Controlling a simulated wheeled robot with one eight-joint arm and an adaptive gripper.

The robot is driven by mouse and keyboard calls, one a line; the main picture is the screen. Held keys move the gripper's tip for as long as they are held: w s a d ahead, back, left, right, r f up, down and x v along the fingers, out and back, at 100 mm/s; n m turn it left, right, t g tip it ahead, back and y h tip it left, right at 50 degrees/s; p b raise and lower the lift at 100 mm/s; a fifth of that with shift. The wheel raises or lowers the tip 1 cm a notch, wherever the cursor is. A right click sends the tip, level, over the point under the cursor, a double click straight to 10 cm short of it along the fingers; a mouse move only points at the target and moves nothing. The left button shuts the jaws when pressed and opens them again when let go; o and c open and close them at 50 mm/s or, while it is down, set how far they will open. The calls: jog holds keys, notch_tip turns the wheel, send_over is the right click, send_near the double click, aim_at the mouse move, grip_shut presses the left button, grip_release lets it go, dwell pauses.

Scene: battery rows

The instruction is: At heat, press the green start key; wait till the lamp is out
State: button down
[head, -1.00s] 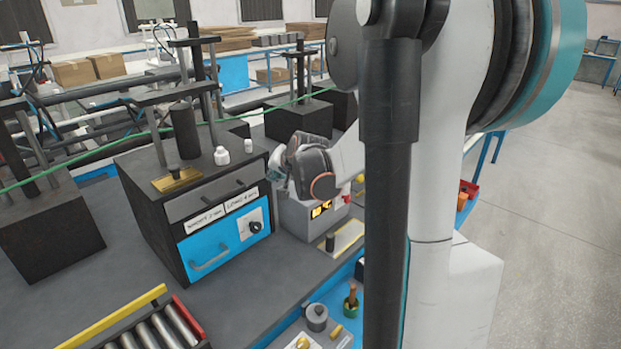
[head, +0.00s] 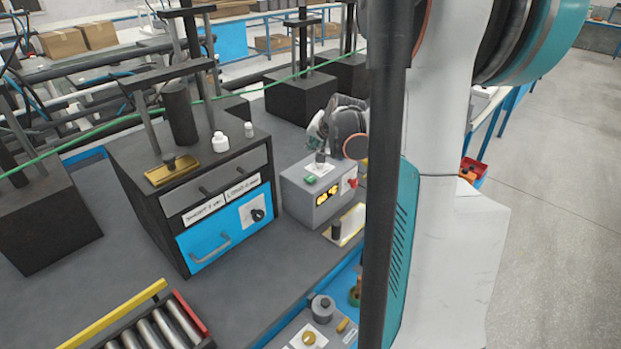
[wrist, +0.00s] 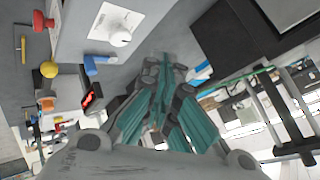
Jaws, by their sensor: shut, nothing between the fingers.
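The grey control box (head: 318,197) stands right of the drawer cabinet in the head view. Its green key (head: 310,180) is on the top, with no finger over it. My gripper (head: 316,128) is above and behind the box, apart from the key. In the wrist view my gripper (wrist: 165,78) is shut and empty. I cannot make out a separate lamp.
The cabinet (head: 200,190) with a blue drawer and a dial stands left of the box. White bottles (head: 220,142) and a brass tray (head: 174,172) are on it. A press stands over it. A roller rack (head: 150,325) is at the front left.

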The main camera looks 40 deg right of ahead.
aim_at(313, 178)
jog(key=shift+f+b, duration=3.05)
jog(key=shift+f, duration=1.3)
jog(key=shift+f+b, duration=0.35)
jog(key=shift+f+b, duration=0.35)
jog(key=shift+f, duration=0.05)
jog(key=shift+r, duration=0.1)
jog(key=shift+r+p, duration=0.6)
jog(key=shift+r, duration=0.15)
jog(key=shift+r+p, duration=1.75)
jog(key=shift+r, duration=0.75)
